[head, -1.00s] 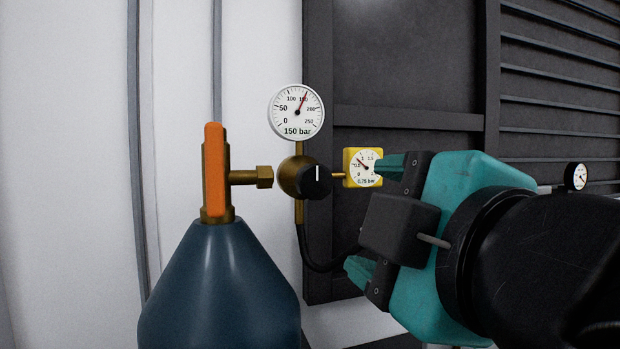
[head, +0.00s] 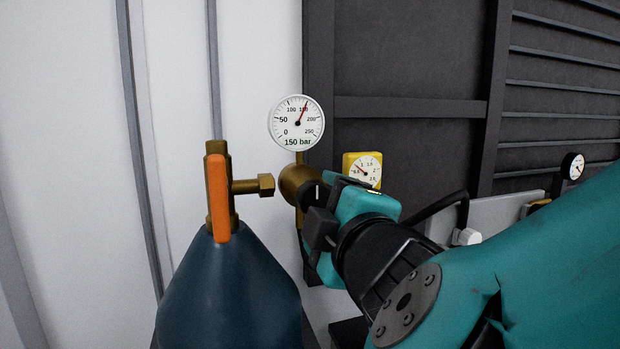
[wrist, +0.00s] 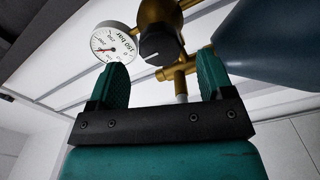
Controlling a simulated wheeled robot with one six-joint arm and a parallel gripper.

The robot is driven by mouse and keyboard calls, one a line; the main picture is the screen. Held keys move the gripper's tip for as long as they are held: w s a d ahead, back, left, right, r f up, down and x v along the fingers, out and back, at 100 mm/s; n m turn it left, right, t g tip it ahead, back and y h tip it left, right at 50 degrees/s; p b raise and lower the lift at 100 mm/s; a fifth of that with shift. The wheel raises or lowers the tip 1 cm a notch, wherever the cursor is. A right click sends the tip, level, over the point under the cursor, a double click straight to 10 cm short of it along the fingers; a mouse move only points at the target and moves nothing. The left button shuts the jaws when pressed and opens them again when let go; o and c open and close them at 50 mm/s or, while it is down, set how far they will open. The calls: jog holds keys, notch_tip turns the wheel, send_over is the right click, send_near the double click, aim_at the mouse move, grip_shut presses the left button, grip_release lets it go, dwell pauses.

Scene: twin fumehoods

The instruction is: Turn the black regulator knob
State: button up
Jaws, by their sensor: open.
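The black regulator knob (wrist: 160,46) with a white line sits on the front of the brass regulator body (head: 292,182). In the wrist view it appears beyond and between the two teal fingertips of my gripper (wrist: 161,60), which are spread apart with nothing between them. The white round gauge (head: 297,123), marked 150 bar, stands above the regulator and also shows in the wrist view (wrist: 113,42).
A dark blue cylinder (head: 225,290) with an orange valve handle (head: 218,198) stands just left of the regulator. A yellow-cased gauge (head: 349,166) sits close behind my gripper. Dark panels fill the right background, with another small gauge (head: 573,166) there.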

aim_at(317, 201)
jog(key=p+x, duration=0.2)
jog(key=x, duration=0.3)
jog(key=shift+w, duration=0.2)
jog(key=c, duration=0.9)
